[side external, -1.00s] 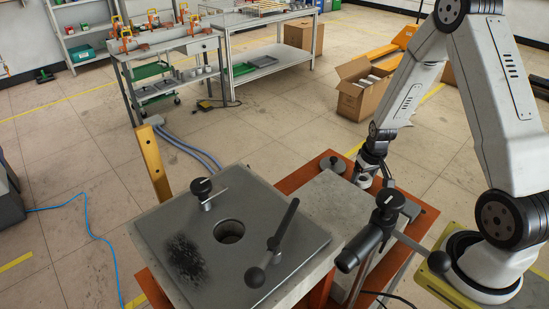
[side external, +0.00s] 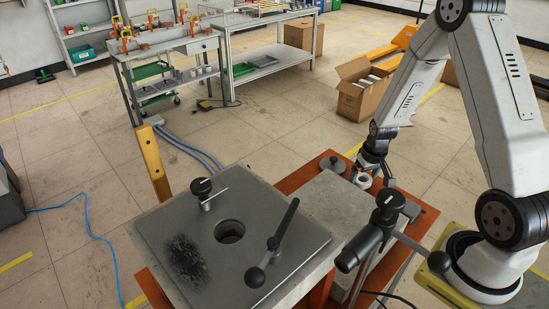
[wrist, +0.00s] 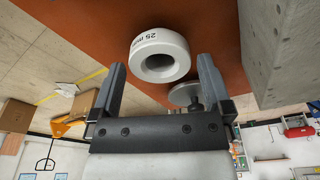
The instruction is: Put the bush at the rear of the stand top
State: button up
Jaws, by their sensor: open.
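The bush is a white ring with dark lettering on its side. In the wrist view the bush (wrist: 160,50) lies on an orange-brown surface, just beyond and between the fingertips. My gripper (wrist: 161,64) is open, with one dark finger on each side of the ring and visible room beside it. In the side view the bush (side external: 364,181) is small and sits close to my gripper (side external: 374,180), beside the pale block. The orange-brown surface, apparently the stand top (side external: 297,180), shows around the block. Finger contact with the bush cannot be told.
A grey disc with a knob (side external: 333,165) stands near the bush. The pale block (side external: 325,210) and a black-handled clamp (side external: 385,215) are close by. A dark plate with a round hole (side external: 265,255) lies left. The stand edge beyond the disc is bare.

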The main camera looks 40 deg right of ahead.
aim_at(367, 182)
notch_tip(367, 182, up, 12)
jog(key=s, duration=0.1)
jog(key=shift+s+a+f, duration=0.25)
jog(key=shift+s+a, duration=0.05)
jog(key=shift+a, duration=0.05)
dwell(0.4)
dwell(0.5)
jog(key=s+a+r+n, duration=0.1)
jog(key=s+a+n, duration=0.1)
jog(key=a, duration=0.7)
jog(key=s+a+r+n+t, duration=0.1)
jog(key=s+a+n, duration=0.1)
jog(key=a, duration=0.7)
jog(key=shift+a+y, duration=0.35)
jog(key=shift+y, duration=0.05)
